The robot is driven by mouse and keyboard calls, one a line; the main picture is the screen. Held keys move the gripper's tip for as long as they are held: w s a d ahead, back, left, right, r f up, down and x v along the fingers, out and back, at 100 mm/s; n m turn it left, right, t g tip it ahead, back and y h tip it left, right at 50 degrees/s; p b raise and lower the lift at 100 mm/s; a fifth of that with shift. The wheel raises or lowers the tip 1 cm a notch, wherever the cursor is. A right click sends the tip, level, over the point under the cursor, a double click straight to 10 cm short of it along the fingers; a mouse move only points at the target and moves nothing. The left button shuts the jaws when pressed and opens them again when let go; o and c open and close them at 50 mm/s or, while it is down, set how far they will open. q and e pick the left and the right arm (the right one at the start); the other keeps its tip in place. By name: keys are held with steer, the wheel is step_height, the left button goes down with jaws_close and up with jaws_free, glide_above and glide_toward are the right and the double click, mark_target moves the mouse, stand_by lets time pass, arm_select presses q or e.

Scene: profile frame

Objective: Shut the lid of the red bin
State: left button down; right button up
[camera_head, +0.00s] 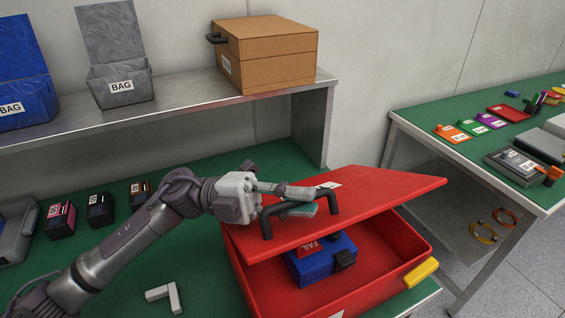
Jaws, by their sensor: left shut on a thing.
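The red bin (262,284) stands on the green bench top at the lower middle. Its red lid (385,190) is partly open, tilted over the bin with a gap along the near and right sides. A black handle (333,203) is on the lid. My left gripper (302,201) is at the lid's handle, with its fingers closed around the handle's bar. Inside the bin lies a blue box (318,268) with a red FAIL label, seen through the gap. My right gripper is not in view.
A metal shelf (180,112) behind holds a brown box (265,50), a grey bin (118,85) and a blue bin (25,100). Small dark boxes (98,212) stand at left. A grey L-shaped piece (165,295) lies near the front. Another table (420,130) is at right.

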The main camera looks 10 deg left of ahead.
arm_select(q)
steer(key=s+d+f+m+y+b, duration=0.1)
steer(key=s+f, duration=0.1)
steer(key=f, duration=0.4)
steer(key=s+d+f+m+y+b, duration=0.2)
steer(key=f, duration=0.3)
steer(key=shift+s+d+f+m, duration=0.25)
steer(key=shift+s+f+m, duration=0.05)
steer(key=shift+f, duration=0.05)
steer(key=c, duration=1.2)
jaws_free()
steer(key=a, duration=0.4)
steer(key=w+a, duration=0.1)
steer(key=a, duration=0.7)
steer(key=shift+w+r, duration=0.3)
steer(key=shift+w, duration=0.05)
